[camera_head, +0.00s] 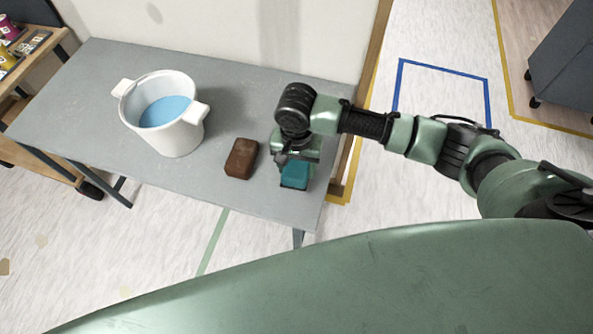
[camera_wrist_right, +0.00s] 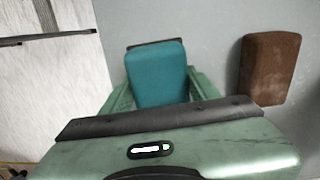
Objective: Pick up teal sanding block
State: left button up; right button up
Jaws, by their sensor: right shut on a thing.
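The teal sanding block (camera_head: 295,175) is at the right end of the grey table, under my right gripper (camera_head: 292,172). In the right wrist view the teal block (camera_wrist_right: 157,75) sits between the two green fingers, and the gripper (camera_wrist_right: 158,92) is shut on it. I cannot tell whether the block touches the tabletop or is just above it. My left gripper is not in view.
A brown block (camera_head: 241,158) lies just left of the teal block on the grey table (camera_head: 80,110). A white pot (camera_head: 160,140) with blue liquid stands further left. A dark cabinet (camera_head: 565,60) stands at the far right. The table's front middle is clear.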

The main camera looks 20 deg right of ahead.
aim_at(296, 165)
notch_tip(296, 165, up, 16)
jog(key=shift+r, duration=0.25)
